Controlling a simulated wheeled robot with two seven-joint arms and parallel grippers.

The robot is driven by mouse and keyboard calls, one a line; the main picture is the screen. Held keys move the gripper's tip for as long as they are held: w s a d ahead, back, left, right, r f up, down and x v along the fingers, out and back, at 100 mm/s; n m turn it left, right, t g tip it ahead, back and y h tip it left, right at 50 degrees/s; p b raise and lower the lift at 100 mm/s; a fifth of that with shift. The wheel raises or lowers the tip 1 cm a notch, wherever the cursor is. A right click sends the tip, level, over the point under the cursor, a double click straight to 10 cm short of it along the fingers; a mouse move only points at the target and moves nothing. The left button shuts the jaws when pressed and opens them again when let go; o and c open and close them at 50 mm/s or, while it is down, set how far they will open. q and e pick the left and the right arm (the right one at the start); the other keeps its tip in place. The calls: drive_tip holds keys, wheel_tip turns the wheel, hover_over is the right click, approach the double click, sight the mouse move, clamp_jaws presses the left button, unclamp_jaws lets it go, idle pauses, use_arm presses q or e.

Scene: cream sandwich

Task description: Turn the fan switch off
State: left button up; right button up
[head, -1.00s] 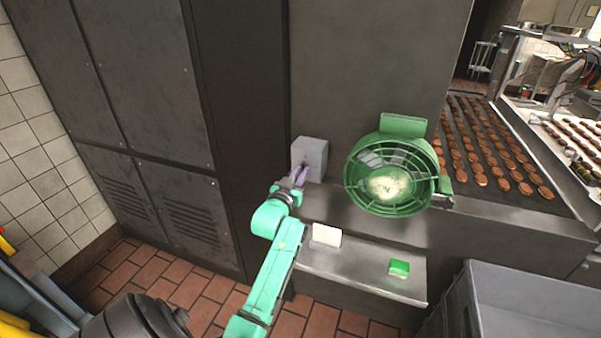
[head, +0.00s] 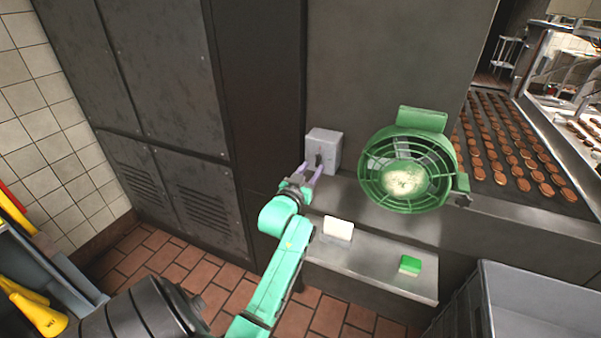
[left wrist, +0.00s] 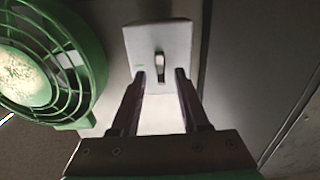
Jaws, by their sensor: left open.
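The fan switch is a pale grey box (head: 325,147) on the dark metal wall, with a small dark toggle lever on its front. The lever (left wrist: 160,66) shows upright in the left wrist view, just beyond my fingertips and roughly midway between them. My left gripper (head: 310,171) is open and empty, just in front of the lower part of the box. It also shows in the left wrist view (left wrist: 160,76). The green fan (head: 408,170) stands to the right of the switch in the head view. My right gripper is not in view.
A metal ledge (head: 375,265) below the fan holds a white block (head: 338,229) and a green sponge-like block (head: 410,265). A grey bin (head: 540,290) stands at lower right. A conveyor with rows of brown cookies (head: 510,155) runs behind on the right.

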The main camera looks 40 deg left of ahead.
use_arm(q)
drive_tip(key=b+v, duration=0.2)
drive_tip(key=v, duration=1)
drive_tip(key=shift+b, duration=0.35)
drive_tip(key=s+d+f+m+g+h, duration=0.15)
drive_tip(key=d+f, duration=0.25)
drive_tip(key=f, duration=0.8)
drive_tip(key=d+f+m+g+h, duration=0.1)
drive_tip(key=d+f+g+h, duration=0.15)
drive_tip(key=f, duration=1.05)
drive_tip(key=s+d+f+m+g+h, duration=0.1)
drive_tip(key=d+f+g, duration=0.25)
drive_tip(key=f, duration=0.85)
drive_tip(key=s+d+f+m+g+h, duration=0.1)
drive_tip(key=s+d+f+g, duration=0.3)
drive_tip(key=s+f, duration=0.75)
drive_tip(key=s+f+m+g, duration=0.1)
drive_tip(key=s+f, duration=0.3)
drive_tip(key=s, duration=0.5)
drive_tip(key=s+f+m+g, duration=0.1)
drive_tip(key=s+f+g, duration=0.2)
drive_tip(key=s, duration=0.6)
wheel_tip(320, 180, down, 2)
drive_tip(key=shift+s+a+f, duration=0.1)
drive_tip(key=shift+s+a, duration=0.05)
drive_tip(key=shift+a, duration=0.35)
